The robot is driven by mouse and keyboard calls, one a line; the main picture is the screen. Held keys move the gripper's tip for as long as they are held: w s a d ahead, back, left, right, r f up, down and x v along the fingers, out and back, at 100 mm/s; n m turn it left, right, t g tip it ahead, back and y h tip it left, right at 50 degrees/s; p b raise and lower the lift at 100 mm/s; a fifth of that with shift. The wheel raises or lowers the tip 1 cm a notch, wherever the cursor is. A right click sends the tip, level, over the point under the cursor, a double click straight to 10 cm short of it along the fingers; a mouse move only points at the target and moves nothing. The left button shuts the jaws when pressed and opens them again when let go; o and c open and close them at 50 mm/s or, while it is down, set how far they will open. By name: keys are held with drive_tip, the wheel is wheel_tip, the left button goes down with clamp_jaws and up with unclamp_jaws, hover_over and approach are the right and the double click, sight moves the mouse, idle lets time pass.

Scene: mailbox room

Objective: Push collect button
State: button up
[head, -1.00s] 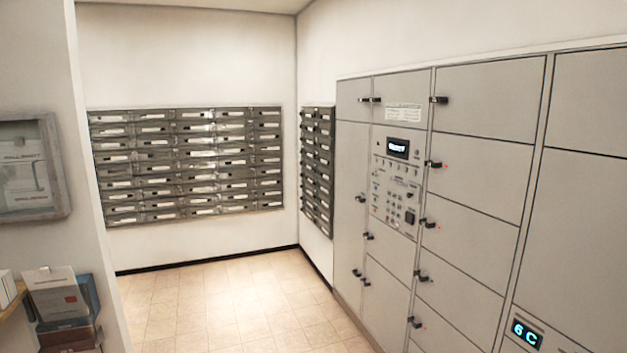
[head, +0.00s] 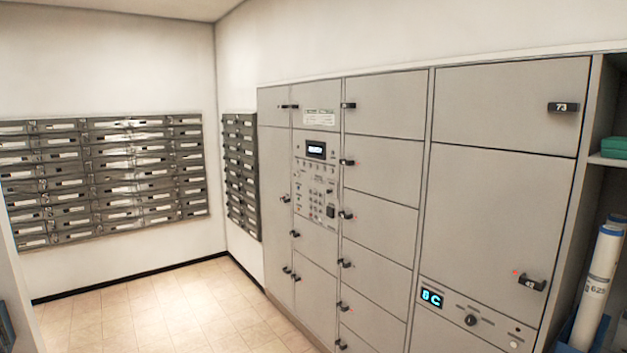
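A control panel (head: 317,178) is set into the grey locker wall (head: 384,167) near the middle of the head view. It has a small dark display (head: 316,150) at the top, rows of small buttons and a dark square part (head: 331,211) at the lower right. The lettering is too small to read, so I cannot tell which button is the collect button. My gripper and arm are not in view.
Dark mailboxes (head: 103,178) hang on the far left wall, with more (head: 241,176) beside the lockers. The tiled floor (head: 150,305) ahead is clear. At right, a lit display (head: 432,298) sits below a large door, and rolled tubes (head: 599,282) stand beside the lockers.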

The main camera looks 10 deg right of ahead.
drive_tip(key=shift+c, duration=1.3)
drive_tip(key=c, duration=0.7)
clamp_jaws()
